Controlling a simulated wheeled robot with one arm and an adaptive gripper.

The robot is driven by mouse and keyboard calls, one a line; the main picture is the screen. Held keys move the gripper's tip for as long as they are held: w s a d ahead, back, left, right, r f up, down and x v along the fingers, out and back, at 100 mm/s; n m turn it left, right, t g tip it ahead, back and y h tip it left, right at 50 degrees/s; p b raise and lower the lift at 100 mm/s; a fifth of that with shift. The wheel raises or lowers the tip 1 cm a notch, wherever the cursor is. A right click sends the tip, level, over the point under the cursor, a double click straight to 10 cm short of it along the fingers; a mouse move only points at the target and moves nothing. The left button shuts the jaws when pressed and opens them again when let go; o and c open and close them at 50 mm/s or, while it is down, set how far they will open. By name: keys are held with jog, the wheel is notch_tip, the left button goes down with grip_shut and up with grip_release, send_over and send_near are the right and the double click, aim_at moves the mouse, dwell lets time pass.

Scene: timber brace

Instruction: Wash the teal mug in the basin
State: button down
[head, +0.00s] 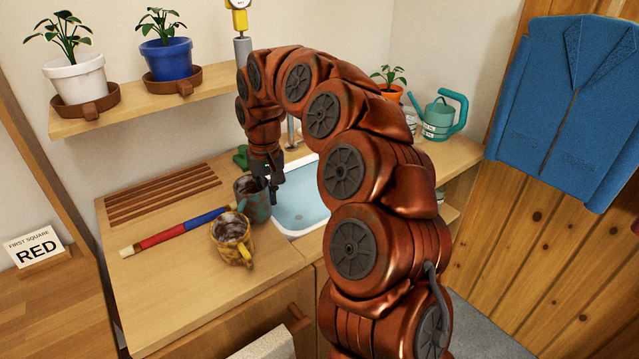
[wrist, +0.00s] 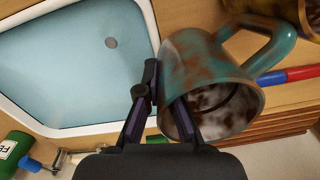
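The teal mug (head: 250,198), with brown stains on its outside, is upright at the left edge of the white basin (head: 302,205). In the wrist view the mug (wrist: 200,67) shows its handle and a mottled, dirty inside. The basin (wrist: 75,60) holds pale blue water with a dark round drain. My gripper (head: 268,185) is at the mug's rim, pointing down. In the wrist view one finger of my gripper (wrist: 165,90) is inside the mug and the other is outside, with the wall between them. Whether both fingers press on the wall is unclear.
A stained yellow mug (head: 232,240) stands close in front of the teal mug. A red and blue rod (head: 180,232) lies on the counter to the left. A green bottle (wrist: 12,150) and the tap (head: 292,132) are behind the basin. A teal watering can (head: 440,118) stands at the right.

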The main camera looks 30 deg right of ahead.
dwell(0.3)
jog(key=shift+r+p, duration=0.85)
jog(key=shift+r, duration=2.7)
